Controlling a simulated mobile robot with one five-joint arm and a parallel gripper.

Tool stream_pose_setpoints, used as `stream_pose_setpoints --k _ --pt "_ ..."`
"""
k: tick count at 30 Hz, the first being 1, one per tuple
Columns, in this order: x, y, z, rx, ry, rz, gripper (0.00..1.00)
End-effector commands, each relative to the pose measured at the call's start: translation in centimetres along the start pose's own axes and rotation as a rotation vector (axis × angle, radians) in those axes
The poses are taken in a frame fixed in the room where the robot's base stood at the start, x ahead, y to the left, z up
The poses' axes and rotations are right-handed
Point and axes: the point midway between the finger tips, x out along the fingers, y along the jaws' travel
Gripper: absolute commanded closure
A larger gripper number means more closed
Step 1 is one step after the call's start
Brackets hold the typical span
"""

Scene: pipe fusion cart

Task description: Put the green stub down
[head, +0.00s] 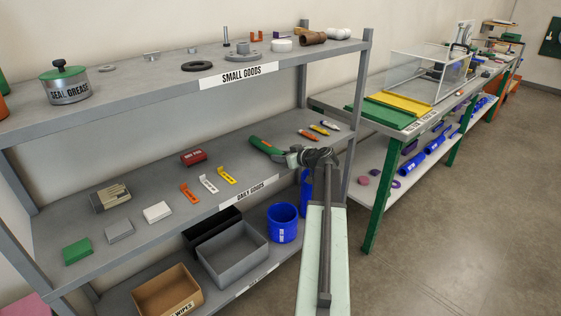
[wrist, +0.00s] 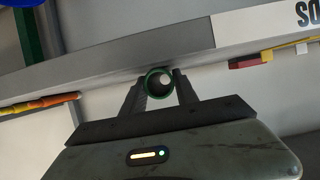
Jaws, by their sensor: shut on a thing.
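My gripper (head: 292,157) is at the right part of the middle shelf, near its front edge. It is shut on the green stub (head: 266,147), which sticks out to the left over the shelf in the head view. In the wrist view the fingers (wrist: 159,86) close on both sides of the stub, whose round green rim (wrist: 148,77) shows nearly end-on. I cannot tell whether the stub touches the shelf. The middle shelf (head: 140,240) carries the DAILY GOODS label (head: 250,189).
Several markers (head: 319,130) lie behind and right of the gripper. A yellow bracket (head: 227,176), a white bracket (head: 208,184) and a red box (head: 194,157) lie to its left. A shelf post (head: 355,120) stands close on the right. Bare shelf shows left of the stub.

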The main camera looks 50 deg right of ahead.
Motion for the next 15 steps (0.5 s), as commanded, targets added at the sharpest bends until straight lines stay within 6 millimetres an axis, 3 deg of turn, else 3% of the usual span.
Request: stream_pose_setpoints --k 5,6,8,15 --pt "0.01 0.09 0.21 0.001 0.0 0.002 1.0" --pt "-0.02 0.11 0.17 0.001 0.0 0.002 0.59" --pt "-0.06 0.12 0.11 0.001 0.0 0.002 0.43" --pt "-0.1 0.17 0.12 0.001 0.0 0.003 0.43"
